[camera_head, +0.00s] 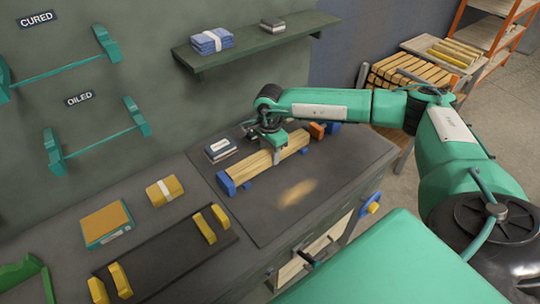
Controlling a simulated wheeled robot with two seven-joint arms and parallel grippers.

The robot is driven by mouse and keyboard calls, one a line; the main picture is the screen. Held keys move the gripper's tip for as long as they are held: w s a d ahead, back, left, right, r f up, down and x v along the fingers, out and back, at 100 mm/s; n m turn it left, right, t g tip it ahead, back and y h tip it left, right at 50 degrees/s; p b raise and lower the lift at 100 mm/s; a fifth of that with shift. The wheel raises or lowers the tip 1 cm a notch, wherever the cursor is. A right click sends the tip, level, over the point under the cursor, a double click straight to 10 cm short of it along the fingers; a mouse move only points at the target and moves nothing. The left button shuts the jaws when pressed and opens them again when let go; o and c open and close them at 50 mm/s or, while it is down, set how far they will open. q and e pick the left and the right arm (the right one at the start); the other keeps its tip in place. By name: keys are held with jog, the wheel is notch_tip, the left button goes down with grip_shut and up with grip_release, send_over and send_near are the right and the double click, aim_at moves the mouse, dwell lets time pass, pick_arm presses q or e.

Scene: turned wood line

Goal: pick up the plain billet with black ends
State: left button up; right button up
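A pale, square-edged wooden billet (257,165) lies along the dark mat on the bench, between blue end pieces (227,184) at its near left and far right. I cannot make out black ends on it; the blue pieces are at its ends. My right gripper (272,150) points down at the middle of the billet, with its fingers at the billet's top and sides. Whether the fingers are closed on the wood is not clear. My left gripper is not in view.
An orange block (317,131) sits by the billet's far end. A dark labelled box (221,150) lies just behind it. A black tray with yellow holders (165,262), an orange-topped box (106,223) and a yellow bundle (164,191) lie to the left. A shelf (257,43) hangs above.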

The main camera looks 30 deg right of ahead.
jog(key=c, duration=0.5)
jog(key=shift+r, duration=0.1)
